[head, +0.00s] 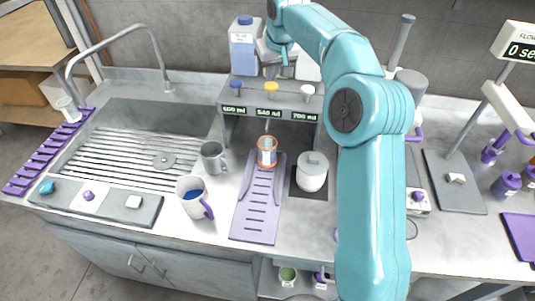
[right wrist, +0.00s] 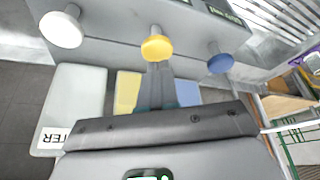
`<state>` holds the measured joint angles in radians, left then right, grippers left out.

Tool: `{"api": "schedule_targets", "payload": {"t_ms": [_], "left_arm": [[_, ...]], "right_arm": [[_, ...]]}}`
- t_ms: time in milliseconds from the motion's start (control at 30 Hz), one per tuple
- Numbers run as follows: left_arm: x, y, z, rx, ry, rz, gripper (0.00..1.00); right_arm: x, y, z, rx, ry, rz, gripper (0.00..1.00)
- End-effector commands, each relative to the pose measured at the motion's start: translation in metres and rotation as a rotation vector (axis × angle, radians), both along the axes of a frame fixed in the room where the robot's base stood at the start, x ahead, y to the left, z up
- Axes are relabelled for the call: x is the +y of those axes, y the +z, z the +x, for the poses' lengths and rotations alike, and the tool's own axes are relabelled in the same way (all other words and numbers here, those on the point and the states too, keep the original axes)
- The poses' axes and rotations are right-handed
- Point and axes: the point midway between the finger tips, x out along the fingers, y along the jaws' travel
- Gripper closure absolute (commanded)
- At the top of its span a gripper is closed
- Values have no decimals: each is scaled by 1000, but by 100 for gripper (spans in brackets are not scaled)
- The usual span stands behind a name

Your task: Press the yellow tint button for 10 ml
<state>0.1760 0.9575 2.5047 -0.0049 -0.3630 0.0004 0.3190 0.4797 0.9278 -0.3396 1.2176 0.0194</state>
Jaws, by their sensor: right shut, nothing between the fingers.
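The yellow tint button (head: 271,87) is the middle knob on the grey dispenser (head: 290,97), between a blue button (head: 236,85) and a white button (head: 307,90). The display below it seems to read 540 ml. In the right wrist view the yellow button (right wrist: 157,47) stands just beyond the fingertips. My right gripper (head: 284,52) is shut and empty, above and behind the yellow button. Its fingers show in the right wrist view (right wrist: 158,70); contact cannot be told. A cup with an orange rim (head: 267,152) stands under the dispenser. My left gripper is not in view.
A bottle with a blue cap (head: 244,45) stands behind the dispenser. A grey mug (head: 214,157), a white mug with blue liquid (head: 193,197) and a lidded white pot (head: 312,172) stand nearby. The sink (head: 135,140) is left. My right arm covers some counter.

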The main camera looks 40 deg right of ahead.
Motion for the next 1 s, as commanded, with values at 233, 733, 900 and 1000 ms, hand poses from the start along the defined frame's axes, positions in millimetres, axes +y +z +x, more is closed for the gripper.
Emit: {"api": "schedule_targets", "payload": {"t_ms": [233,733,900,1000], "left_arm": [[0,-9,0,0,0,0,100],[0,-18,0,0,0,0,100],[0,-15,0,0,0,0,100],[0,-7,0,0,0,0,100]], "right_arm": [[0,-11,0,1,0,0,100],[0,-26,0,2,0,1,100],[0,-22,0,2,0,1,100],[0,-15,0,3,0,1,100]]}}
